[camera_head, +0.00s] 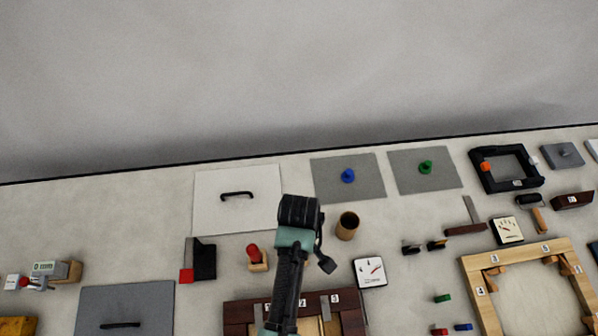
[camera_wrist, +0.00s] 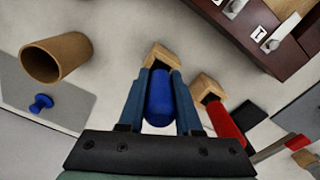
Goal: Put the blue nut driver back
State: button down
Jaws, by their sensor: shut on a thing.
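My gripper (camera_wrist: 160,78) is shut on the blue nut driver (camera_wrist: 159,100), whose blue handle lies between the two fingers in the wrist view. A small wooden block (camera_wrist: 162,54) shows just beyond the fingertips. The driver's shaft is hidden, and I cannot tell whether it sits in this block. To the right, a red-handled driver (camera_wrist: 224,122) stands at a second wooden block (camera_wrist: 208,86); it also shows in the head view (camera_head: 253,250). In the head view my gripper (camera_head: 300,212) hides the blue driver and the block near it.
A brown cup (camera_head: 347,226) stands right of my gripper, with a meter (camera_head: 370,271) below it. A dark wooden frame (camera_head: 240,311) lies under my arm. Behind are a white panel (camera_head: 215,190) and a grey plate (camera_head: 325,188) with a blue knob (camera_head: 348,176).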

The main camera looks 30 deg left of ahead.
jog(key=shift+f, duration=0.2)
jog(key=shift+f, duration=0.1)
jog(key=c, duration=0.6)
grip_release()
